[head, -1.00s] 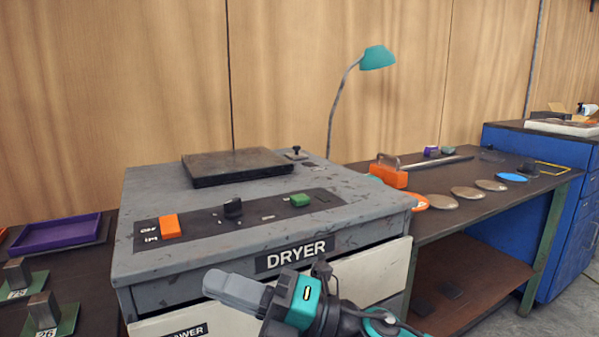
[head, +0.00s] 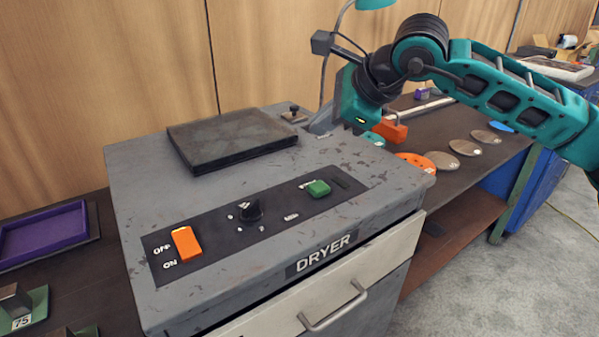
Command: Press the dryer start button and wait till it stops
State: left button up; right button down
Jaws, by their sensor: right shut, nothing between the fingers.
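The grey dryer (head: 330,175) stands in the middle with a "DRYER" label on its front edge. Its dark control strip carries an orange OFF/ON rocker (head: 187,243) at the left, a black knob (head: 251,210) in the middle and a green button (head: 318,188) at the right. My right gripper (head: 320,127) reaches in from the right and hangs over the dryer's back right part, behind and apart from the green button. Its fingers are shut and empty, partly hidden by its teal body. My left gripper is not in view.
A dark square plate (head: 230,142) lies on the dryer top. A small black knob (head: 293,110) is behind it. A purple tray (head: 45,236) lies at left. Right, a bench holds an orange block (head: 390,131) and several discs. A drawer handle (head: 332,308) sticks out in front.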

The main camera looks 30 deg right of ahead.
jog(key=b, duration=0.3)
send_over(322, 188)
notch_tip(322, 188, down, 5)
jog(key=shift+r, duration=0.2)
notch_tip(322, 188, down, 3)
jog(key=shift+f+b, duration=0.1)
jog(key=shift+b, duration=1.1)
jog(key=shift+f+b, duration=0.4)
jog(key=shift+b, duration=0.05)
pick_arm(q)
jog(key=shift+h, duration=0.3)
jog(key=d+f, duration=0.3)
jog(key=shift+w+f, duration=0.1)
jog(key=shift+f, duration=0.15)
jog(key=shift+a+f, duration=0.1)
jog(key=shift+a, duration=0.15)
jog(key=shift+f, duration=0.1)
pick_arm(e)
jog(key=shift+f, duration=0.15)
pick_arm(q)
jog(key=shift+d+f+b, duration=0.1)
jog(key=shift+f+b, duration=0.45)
jog(key=shift+b, duration=0.15)
pick_arm(e)
jog(key=shift+f, duration=0.35)
